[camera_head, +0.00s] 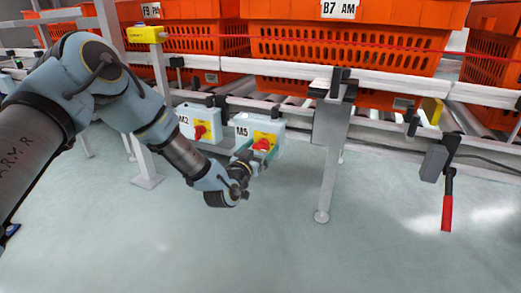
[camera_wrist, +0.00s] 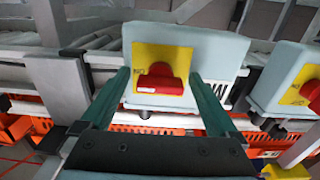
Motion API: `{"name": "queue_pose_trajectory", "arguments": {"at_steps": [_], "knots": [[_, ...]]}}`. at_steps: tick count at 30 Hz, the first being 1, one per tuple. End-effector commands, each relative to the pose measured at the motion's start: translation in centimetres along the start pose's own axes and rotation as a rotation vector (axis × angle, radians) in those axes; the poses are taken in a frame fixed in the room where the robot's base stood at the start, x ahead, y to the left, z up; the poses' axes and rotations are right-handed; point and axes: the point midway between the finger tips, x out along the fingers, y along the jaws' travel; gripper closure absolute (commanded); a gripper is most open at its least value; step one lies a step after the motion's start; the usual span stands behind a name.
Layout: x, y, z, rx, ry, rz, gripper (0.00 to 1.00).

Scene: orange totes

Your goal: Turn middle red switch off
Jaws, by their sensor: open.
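A red switch (camera_wrist: 160,84) sits on a yellow plate on the front of a pale box marked M5 (camera_head: 242,131). My gripper (camera_wrist: 160,76) is open, one teal finger on each side of this switch; contact cannot be told. In the head view my gripper (camera_head: 256,159) is at the front of the M5 box and partly covers the switch (camera_head: 262,145). Another box (camera_head: 186,119) to the left carries a second red switch (camera_head: 200,131), also at the wrist view's right edge (camera_wrist: 312,94).
Orange totes (camera_head: 340,45) stand on the conveyor frame above the boxes. A support post (camera_head: 328,165) stands right of the M5 box. A red-handled lever (camera_head: 447,213) hangs farther right. The floor below my gripper is clear.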

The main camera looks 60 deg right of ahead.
Motion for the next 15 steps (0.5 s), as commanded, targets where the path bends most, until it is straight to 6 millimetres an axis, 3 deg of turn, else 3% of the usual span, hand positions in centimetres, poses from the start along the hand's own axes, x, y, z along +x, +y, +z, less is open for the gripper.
{"name": "queue_pose_trajectory", "arguments": {"at_steps": [2,15], "knots": [[-0.01,-0.01,-0.02,0.000,0.000,0.000,0.05],[-0.03,-0.03,-0.01,0.000,0.000,0.000,0.53]]}}
